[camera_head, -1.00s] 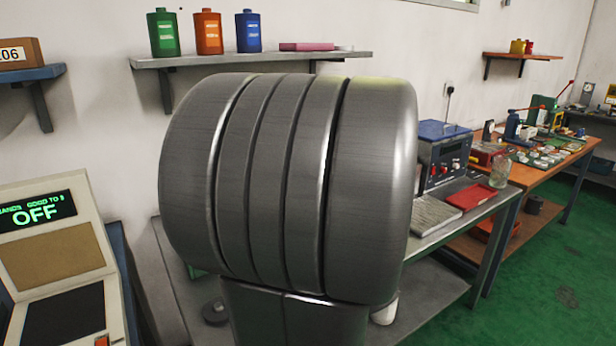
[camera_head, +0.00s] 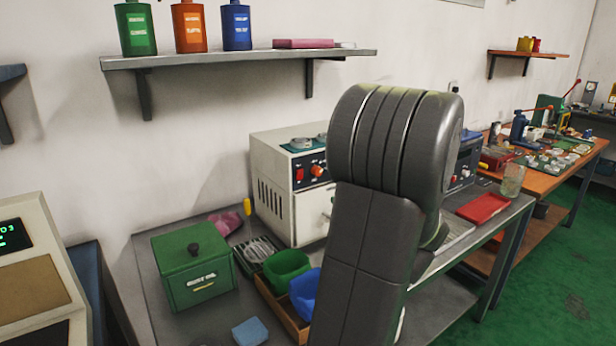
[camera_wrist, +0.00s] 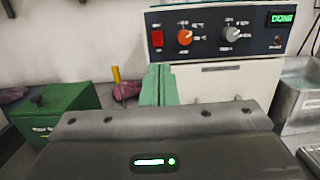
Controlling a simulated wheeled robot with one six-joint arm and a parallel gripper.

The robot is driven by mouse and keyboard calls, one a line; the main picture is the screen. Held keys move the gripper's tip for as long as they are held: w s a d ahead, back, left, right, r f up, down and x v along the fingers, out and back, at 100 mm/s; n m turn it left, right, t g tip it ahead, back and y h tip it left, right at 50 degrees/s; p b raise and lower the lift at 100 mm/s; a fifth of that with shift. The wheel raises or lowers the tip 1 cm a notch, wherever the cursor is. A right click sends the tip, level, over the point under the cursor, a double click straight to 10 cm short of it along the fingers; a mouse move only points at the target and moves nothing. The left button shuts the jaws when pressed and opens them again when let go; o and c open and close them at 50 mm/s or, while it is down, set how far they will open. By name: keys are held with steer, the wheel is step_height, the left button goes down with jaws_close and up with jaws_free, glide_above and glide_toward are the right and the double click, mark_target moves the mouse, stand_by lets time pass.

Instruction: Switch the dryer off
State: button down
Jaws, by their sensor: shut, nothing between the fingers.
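The dryer (camera_head: 268,192) is a white box with a dark control panel, on the grey bench against the wall. Its red rocker switch (camera_head: 299,174) also shows in the wrist view (camera_wrist: 157,39). Right of the switch are an orange knob (camera_wrist: 184,37) and a grey knob (camera_wrist: 231,34). A small green display (camera_wrist: 281,17) at the panel's right reads DONE. My gripper (camera_wrist: 159,72) is shut and empty, its green fingers pointing at the dryer front just below the red switch. Contact cannot be told. In the head view my arm hides the gripper and part of the dryer.
A green lidded box (camera_head: 192,266), pink cloth (camera_head: 226,224), green bin (camera_head: 286,266), blue bin (camera_head: 304,293) and blue sponge (camera_head: 250,331) stand left of my arm. A shelf (camera_head: 240,58) with bottles hangs above. A red tray (camera_head: 482,208) lies right.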

mark_target(302, 170)
steer(key=p+x, duration=0.1)
steer(key=x, duration=1.3)
steer(key=shift+r+p, duration=0.15)
steer(key=shift+p, duration=0.2)
steer(key=shift+w+a+r+g+h+p, duration=0.15)
steer(key=shift+r+g+h+p, duration=0.25)
steer(key=shift+p, duration=0.8)
steer(key=shift+w+b, duration=0.1)
steer(key=shift+b, duration=0.4)
steer(key=shift+r, duration=0.2)
